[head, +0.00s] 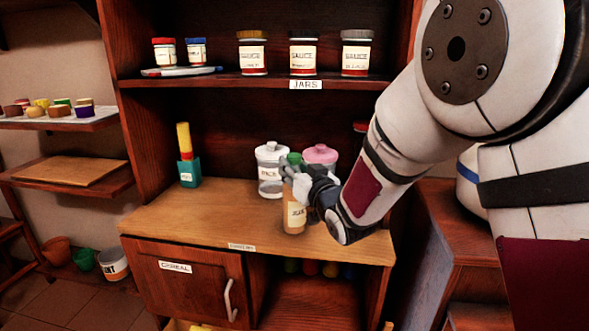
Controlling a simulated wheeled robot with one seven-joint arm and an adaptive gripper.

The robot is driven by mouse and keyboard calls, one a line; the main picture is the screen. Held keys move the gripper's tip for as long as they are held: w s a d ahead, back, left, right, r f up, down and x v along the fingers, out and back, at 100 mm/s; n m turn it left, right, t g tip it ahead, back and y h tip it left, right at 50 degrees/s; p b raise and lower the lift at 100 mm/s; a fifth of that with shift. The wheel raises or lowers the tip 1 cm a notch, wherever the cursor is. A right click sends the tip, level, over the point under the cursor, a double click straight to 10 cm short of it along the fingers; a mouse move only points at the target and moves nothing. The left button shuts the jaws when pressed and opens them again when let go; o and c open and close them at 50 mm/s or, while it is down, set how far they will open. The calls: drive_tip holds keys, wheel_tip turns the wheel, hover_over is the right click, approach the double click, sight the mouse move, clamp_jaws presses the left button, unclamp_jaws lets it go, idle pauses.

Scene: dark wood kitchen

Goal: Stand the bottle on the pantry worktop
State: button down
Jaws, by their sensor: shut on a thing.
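The bottle (294,217) has an amber body, a pale label and a green cap. It is upright over the front middle of the pantry worktop (212,215). My gripper (295,183) is shut on the bottle's upper part, coming in from the right. The bottle's base appears at or just above the wood; I cannot tell whether it touches. The gripper hides part of the bottle's neck and right side.
A white-lidded canister (271,172) and a pink-lidded canister (320,155) stand close behind the bottle. A teal box (189,172) stands at the worktop's left. The jar shelf (200,82) is above.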

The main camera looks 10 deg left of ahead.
drive_tip(key=c, duration=1.2)
unclamp_jaws()
drive_tip(key=shift+c, duration=0.2)
drive_tip(key=shift+o, duration=0.4)
drive_tip(key=shift+r, duration=0.1)
drive_tip(key=p+v, duration=0.1)
drive_tip(key=v, duration=1.1)
